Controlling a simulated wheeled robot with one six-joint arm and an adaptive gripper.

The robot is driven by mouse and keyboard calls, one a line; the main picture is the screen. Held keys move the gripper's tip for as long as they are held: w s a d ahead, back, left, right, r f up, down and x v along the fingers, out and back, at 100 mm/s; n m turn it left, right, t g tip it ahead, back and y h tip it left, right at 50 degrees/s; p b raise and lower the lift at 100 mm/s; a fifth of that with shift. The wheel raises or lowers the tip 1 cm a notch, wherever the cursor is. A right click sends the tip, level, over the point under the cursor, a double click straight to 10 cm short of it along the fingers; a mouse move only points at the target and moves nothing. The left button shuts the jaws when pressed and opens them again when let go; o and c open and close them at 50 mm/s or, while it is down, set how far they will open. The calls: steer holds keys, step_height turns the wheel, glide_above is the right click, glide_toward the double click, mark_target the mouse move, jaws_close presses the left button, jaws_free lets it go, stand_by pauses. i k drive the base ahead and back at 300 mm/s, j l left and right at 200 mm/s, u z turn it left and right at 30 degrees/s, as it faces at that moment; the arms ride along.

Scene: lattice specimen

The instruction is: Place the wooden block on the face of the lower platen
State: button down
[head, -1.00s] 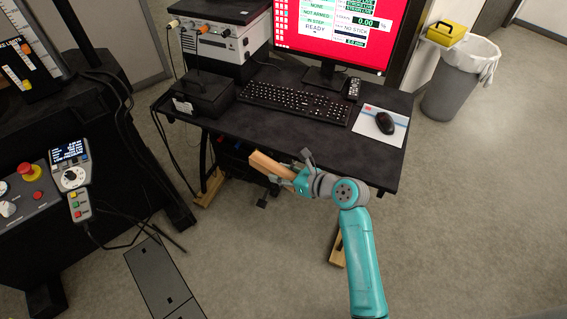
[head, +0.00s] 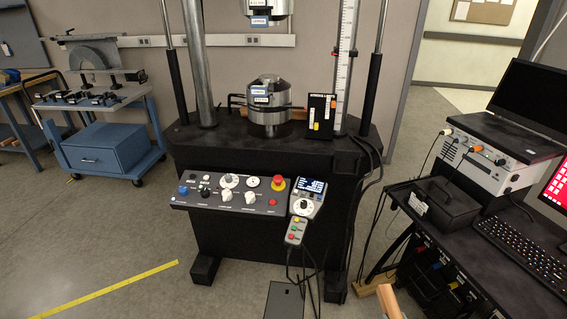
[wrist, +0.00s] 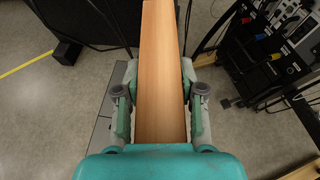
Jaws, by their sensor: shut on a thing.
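The wooden block (wrist: 160,70) is a long, light brown bar. My gripper (wrist: 160,100) is shut on it in the wrist view, with a finger on each side, and the bar points away from the gripper. In the head view only the end of the block (head: 390,302) shows at the bottom edge; my gripper is out of that view. The lower platen (head: 270,95) is a round metal cylinder on the black testing machine's bed, apart from the block.
The control panel (head: 235,193) juts out from the machine's front, with a handset (head: 300,215) and hanging cables beside it. A black box with yellow labels (head: 320,115) stands right of the lower platen. A desk (head: 480,240) is at right, a blue cart (head: 105,140) at left. Open floor lies front left.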

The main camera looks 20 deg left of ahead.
mark_target(268, 76)
steer(key=i+j+u, duration=0.15)
steer(key=j+u, duration=0.25)
steer(key=i+j+u, duration=0.15)
steer(key=j+u, duration=0.25)
steer(key=l, duration=0.1)
